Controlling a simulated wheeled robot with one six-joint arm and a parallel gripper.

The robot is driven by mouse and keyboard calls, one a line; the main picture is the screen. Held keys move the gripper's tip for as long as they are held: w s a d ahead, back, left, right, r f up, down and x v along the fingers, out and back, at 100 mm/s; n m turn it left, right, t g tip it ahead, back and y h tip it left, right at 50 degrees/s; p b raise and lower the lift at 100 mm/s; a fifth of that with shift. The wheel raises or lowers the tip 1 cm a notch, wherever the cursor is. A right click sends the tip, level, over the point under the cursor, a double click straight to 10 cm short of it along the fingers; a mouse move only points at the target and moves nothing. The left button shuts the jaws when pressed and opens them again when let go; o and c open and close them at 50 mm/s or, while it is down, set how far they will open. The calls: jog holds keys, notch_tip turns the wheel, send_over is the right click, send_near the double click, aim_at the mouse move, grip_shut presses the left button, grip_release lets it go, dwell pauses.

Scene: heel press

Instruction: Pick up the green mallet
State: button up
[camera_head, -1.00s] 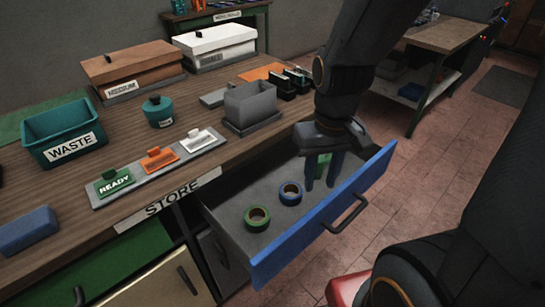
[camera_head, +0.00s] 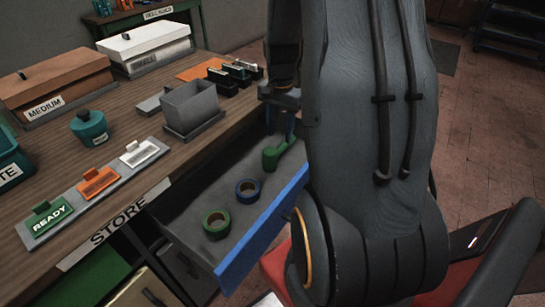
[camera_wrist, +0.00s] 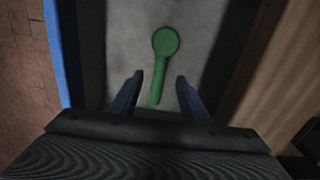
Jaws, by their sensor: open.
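The green mallet (camera_wrist: 165,44) lies on the floor of the open blue-fronted drawer (camera_head: 258,232). In the wrist view its round head points away from me and its handle runs toward the gap between my fingers. In the head view the mallet (camera_head: 271,158) shows at the drawer's far right end, partly hidden by my arm. My gripper (camera_wrist: 155,88) is open, its two blue fingers on either side of the handle's near end. It looks above the mallet; I cannot tell how far.
A green tape roll (camera_head: 216,222) and a blue tape roll (camera_head: 247,190) lie in the drawer left of the mallet. The wooden bench (camera_head: 150,160) overhangs the drawer's back. A grey box (camera_head: 192,107) stands near the bench edge. The drawer's blue front wall bounds the other side.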

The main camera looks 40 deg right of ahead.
aim_at(281, 146)
jog(key=shift+d+f, duration=0.3)
jog(key=shift+f, duration=0.15)
jog(key=shift+w+f+p, duration=0.1)
jog(key=shift+f+p, duration=0.7)
jog(key=shift+f, duration=2.75)
jog(key=shift+c, duration=0.4)
grip_shut()
